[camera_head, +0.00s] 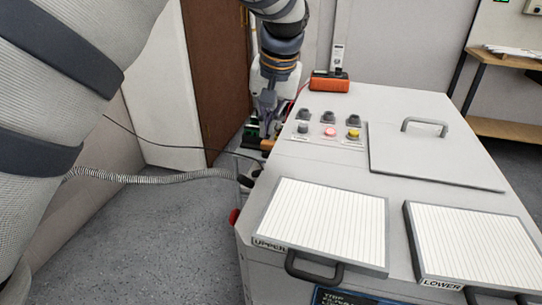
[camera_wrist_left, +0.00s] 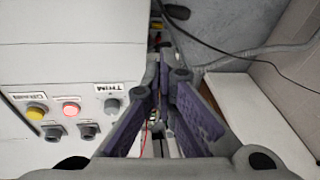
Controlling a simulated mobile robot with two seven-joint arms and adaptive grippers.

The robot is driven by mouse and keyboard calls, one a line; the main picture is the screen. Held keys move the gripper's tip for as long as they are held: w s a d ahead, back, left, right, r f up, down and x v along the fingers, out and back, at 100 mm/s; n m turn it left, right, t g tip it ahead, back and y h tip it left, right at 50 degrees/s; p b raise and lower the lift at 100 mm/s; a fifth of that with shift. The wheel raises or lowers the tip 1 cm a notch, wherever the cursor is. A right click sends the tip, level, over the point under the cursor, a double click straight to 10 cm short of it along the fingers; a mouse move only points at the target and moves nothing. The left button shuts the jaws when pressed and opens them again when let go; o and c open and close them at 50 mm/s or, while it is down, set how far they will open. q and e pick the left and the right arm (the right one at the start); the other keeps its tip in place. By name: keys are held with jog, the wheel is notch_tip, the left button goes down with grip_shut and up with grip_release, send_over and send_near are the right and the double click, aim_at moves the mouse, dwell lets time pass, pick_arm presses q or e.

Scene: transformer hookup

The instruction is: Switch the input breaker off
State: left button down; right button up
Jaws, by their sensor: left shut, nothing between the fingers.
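My left gripper (camera_head: 265,108) is shut and empty, pointing down at the left edge of the grey cabinet (camera_head: 375,100). In the left wrist view its purple-grey fingers (camera_wrist_left: 163,75) run together beside the cabinet's side. I cannot clearly make out the input breaker. A dark green part (camera_head: 250,138) and a small orange part (camera_head: 267,145) show just below the gripper at the cabinet's side. The gripper partly hides that area, and I cannot tell whether it touches anything. My right gripper is not in view.
Knobs, a pink-red button (camera_head: 330,132) and a yellow button (camera_head: 353,134) sit on the cabinet top. An orange device (camera_head: 329,82) stands behind them. A ribbed hose (camera_head: 150,177) and a black cable reach the cabinet's left side. Floor (camera_head: 130,235) is open at left.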

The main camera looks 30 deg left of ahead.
pick_arm(q)
send_over(252, 185)
jog(key=w, duration=0.2)
notch_tip(252, 185, down, 12)
jog(key=shift+s+a+f, duration=0.1)
jog(key=shift+a+f, duration=0.1)
jog(key=shift+f, duration=0.25)
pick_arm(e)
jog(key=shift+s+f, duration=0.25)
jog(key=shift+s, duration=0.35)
